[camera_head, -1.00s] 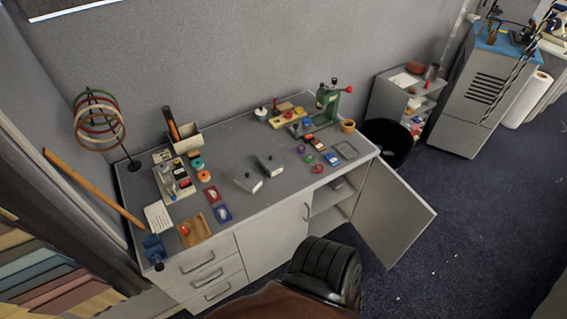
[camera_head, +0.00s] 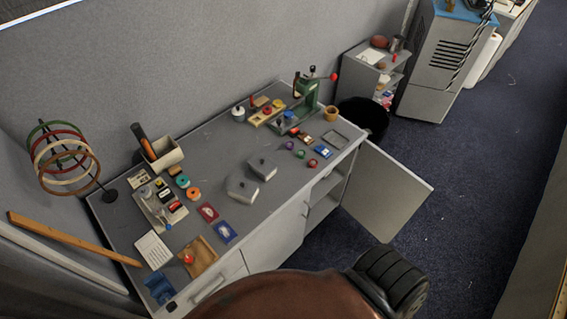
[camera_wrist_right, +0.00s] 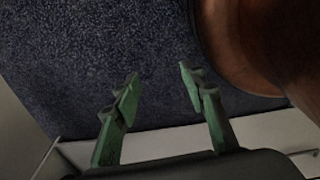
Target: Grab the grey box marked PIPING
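Two small grey boxes sit close together near the middle of the grey worktop in the head view: the nearer-left one (camera_head: 242,189) and the one at its upper right (camera_head: 262,168). No lettering is readable on either, so I cannot tell which is marked PIPING. My right gripper (camera_wrist_right: 159,88) shows in the right wrist view with its two green fingers spread apart and nothing between them. It is over dark blue carpet, away from both boxes. My left gripper is not in view.
The worktop (camera_head: 215,146) holds spools, small coloured containers, a tray (camera_head: 197,257) and a green press (camera_head: 306,97). An open cabinet door (camera_head: 385,193) juts out from the table's front right. A black bin (camera_head: 362,117) stands beyond the right end. Carpet at right is clear.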

